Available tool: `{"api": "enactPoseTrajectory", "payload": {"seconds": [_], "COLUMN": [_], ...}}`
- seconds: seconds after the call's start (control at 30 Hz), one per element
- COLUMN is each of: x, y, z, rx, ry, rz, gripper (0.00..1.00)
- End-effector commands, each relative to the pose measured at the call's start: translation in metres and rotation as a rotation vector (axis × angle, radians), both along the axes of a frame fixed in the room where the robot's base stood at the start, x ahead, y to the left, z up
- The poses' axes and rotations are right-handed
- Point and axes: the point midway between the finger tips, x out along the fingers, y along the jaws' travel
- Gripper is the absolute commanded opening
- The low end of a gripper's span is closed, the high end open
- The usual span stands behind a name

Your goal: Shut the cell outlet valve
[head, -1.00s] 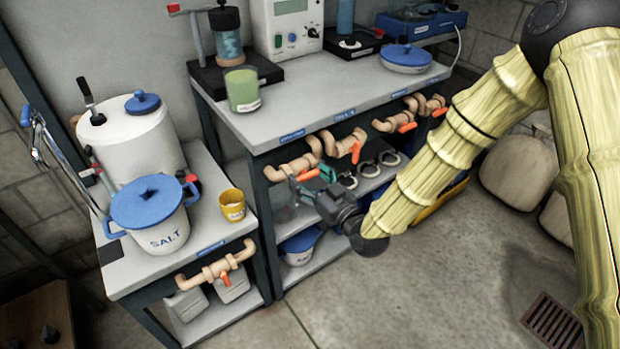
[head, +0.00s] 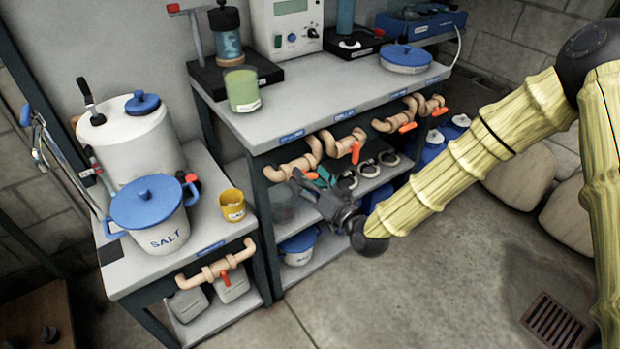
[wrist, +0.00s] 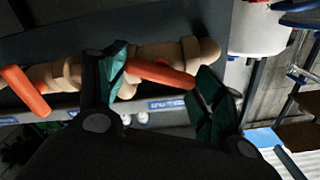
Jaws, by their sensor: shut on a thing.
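The leftmost valve under the taller bench is a tan pipe (head: 298,164) with an orange lever handle (head: 310,176). In the wrist view, this orange handle (wrist: 160,73) lies between my two green-padded fingers, in front of its tan pipe (wrist: 180,52). My gripper (head: 306,183) is shut on the handle; it also shows in the wrist view (wrist: 163,84). My fingers partly hide the handle in the head view. The labels on the bench edge are too small to read.
A second orange-handled valve (head: 344,149) is close to the right of my gripper, with more farther right. A lower bench (head: 150,280) at left carries a salt pot (head: 160,232), a yellow cup (head: 232,205) and its own valve (head: 216,270). The floor in front is clear.

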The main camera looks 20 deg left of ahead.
Motion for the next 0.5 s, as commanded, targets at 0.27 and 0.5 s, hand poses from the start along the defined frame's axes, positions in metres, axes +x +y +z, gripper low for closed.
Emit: {"api": "enactPoseTrajectory", "payload": {"seconds": [0.27,0.5], "x": [0.0018,0.0024], "y": [-0.0017,-0.0022], "z": [-0.0009,-0.0021], "rx": [0.164,0.304], "ry": [0.207,0.387], "rz": [-0.003,-0.003], "gripper": [0.44,0.44]}}
